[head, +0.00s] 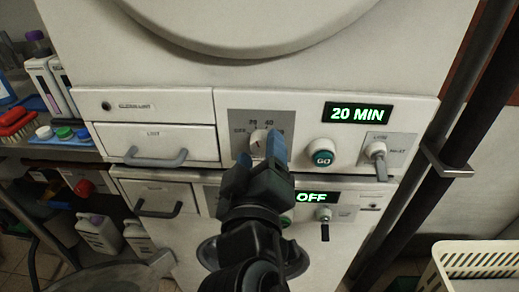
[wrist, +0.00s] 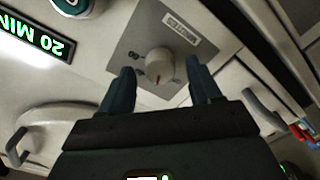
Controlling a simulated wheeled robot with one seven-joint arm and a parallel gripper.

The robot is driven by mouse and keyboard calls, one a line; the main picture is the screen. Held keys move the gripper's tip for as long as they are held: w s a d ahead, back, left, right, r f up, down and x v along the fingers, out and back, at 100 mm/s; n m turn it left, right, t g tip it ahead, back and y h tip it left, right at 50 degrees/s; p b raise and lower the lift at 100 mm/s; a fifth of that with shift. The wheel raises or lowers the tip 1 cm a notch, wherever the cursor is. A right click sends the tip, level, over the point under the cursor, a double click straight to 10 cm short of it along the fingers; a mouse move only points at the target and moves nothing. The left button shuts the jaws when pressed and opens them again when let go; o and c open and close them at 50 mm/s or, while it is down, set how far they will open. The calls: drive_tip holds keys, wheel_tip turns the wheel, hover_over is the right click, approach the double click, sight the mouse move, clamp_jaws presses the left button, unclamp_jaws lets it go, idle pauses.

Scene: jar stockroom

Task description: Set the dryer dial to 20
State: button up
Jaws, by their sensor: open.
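The upper dryer's dial (head: 259,141) is a white round knob on a grey plate with printed numbers. The upper display (head: 358,113) reads "20 MIN" in green. My gripper (head: 262,150) is in front of the dial and partly covers it in the head view. In the wrist view its two blue-tipped fingers (wrist: 160,78) are apart, one toward each side of the knob. I see a gap between the fingers and the knob, and nothing is held.
A green GO button (head: 322,154) and a lever switch (head: 377,151) sit right of the dial. A lint drawer (head: 155,142) is to the left. The lower dryer's display (head: 312,197) reads "OFF". A cream basket (head: 470,262) stands at lower right; bottles and brushes fill the left shelf.

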drive_tip(key=s, duration=0.6)
drive_tip(key=shift+s, duration=0.15)
drive_tip(key=shift+a, duration=0.1)
drive_tip(key=s+d+f+m+g+y+p, duration=0.2)
drive_tip(key=s+d+f+g+y+p, duration=0.1)
drive_tip(key=s+d+f, duration=0.9)
drive_tip(key=s+d+r+m+h+p, duration=0.1)
drive_tip(key=s+d+r+m, duration=0.2)
drive_tip(key=s, duration=0.6)
drive_tip(key=s+d+r+m+h+p, duration=0.1)
drive_tip(key=s+d+r+m+p, duration=0.1)
drive_tip(key=s+d, duration=0.6)
drive_tip(key=shift+s+r+m, duration=0.5)
drive_tip(key=shift+r+m, duration=0.3)
drive_tip(key=shift+r, duration=0.05)
